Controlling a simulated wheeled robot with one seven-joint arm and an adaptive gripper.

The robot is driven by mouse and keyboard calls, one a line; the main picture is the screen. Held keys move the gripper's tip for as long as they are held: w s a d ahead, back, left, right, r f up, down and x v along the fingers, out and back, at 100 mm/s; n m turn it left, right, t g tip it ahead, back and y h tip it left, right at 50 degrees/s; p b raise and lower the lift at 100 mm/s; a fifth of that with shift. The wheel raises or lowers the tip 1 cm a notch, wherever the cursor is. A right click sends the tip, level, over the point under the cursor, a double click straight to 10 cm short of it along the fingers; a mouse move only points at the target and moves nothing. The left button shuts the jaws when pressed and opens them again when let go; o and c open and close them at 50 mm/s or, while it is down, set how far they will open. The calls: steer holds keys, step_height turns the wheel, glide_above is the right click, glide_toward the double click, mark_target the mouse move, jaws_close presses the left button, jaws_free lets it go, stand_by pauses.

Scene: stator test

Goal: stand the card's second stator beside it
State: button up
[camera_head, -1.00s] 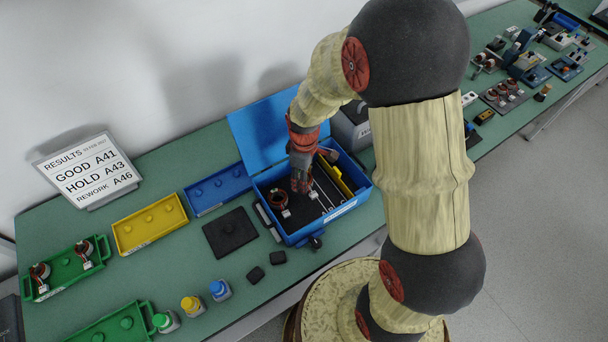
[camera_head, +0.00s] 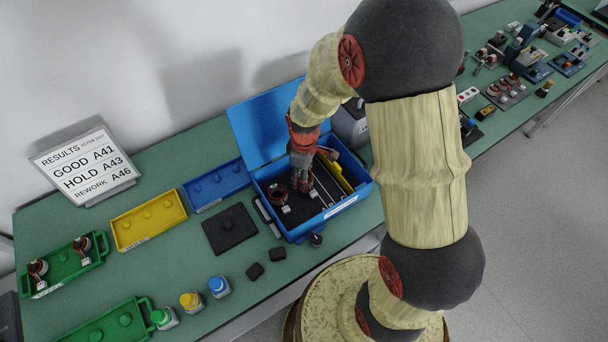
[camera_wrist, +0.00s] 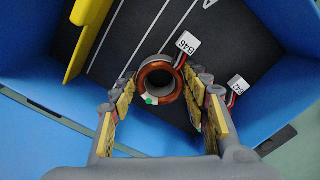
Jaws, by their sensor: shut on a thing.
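The results card (camera_head: 85,168) at the back left reads GOOD A41, HOLD A43, REWORK A46. My gripper (camera_head: 302,182) reaches down into the open blue case (camera_head: 347,204). In the wrist view my gripper (camera_wrist: 163,104) is shut on a copper-wound stator (camera_wrist: 158,84), which has a green dot and a white tag that seems to read B46. A second stator (camera_head: 277,193) is in the case, left of my gripper. In the wrist view, its tag (camera_wrist: 238,85) seems to read B42, and my right finger hides most of its body.
A yellow strip (camera_wrist: 91,12) and white lines are in the case. A green tray (camera_head: 62,270) holds two stators; yellow (camera_head: 148,222) and blue (camera_head: 216,188) trays look empty. Bare table shows near the card.

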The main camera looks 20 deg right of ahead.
steer(key=o, duration=1.5)
steer(key=shift+o, duration=0.2)
step_height(320, 180, up, 12)
stand_by(0.5)
